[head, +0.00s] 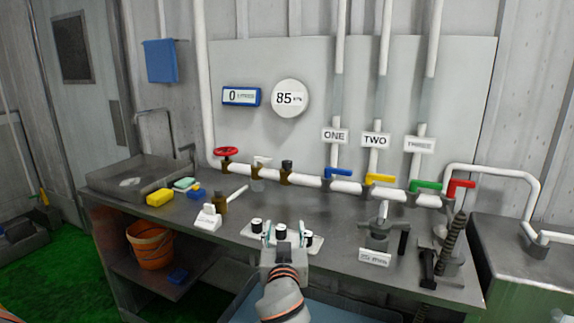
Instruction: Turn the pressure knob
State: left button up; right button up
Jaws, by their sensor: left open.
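A white panel (316,243) with a few short black-topped knobs lies on the bench near its front edge. One knob (256,225) is at its left, one middle knob (280,231) is between my fingers in the picture, and one knob (306,237) is at its right. I cannot read which is the pressure knob. My left gripper (284,232) is open over the panel, its fingers on either side of the middle knob; contact cannot be told. A round gauge (290,98) on the wall reads 85. My right gripper is not in view.
A white pipe with a red wheel (226,152) and coloured lever valves runs along the back. A metal device (378,234) and a black spring (452,240) stand at the right. A white block (207,218), brown bottles and sponges lie left. An orange bucket (151,246) stands below.

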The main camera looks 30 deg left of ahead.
aim_at(287, 164)
jog(key=i+j, duration=0.45)
jog(key=i, duration=0.15)
jog(key=i+j, duration=0.4)
jog(key=i, duration=0.2)
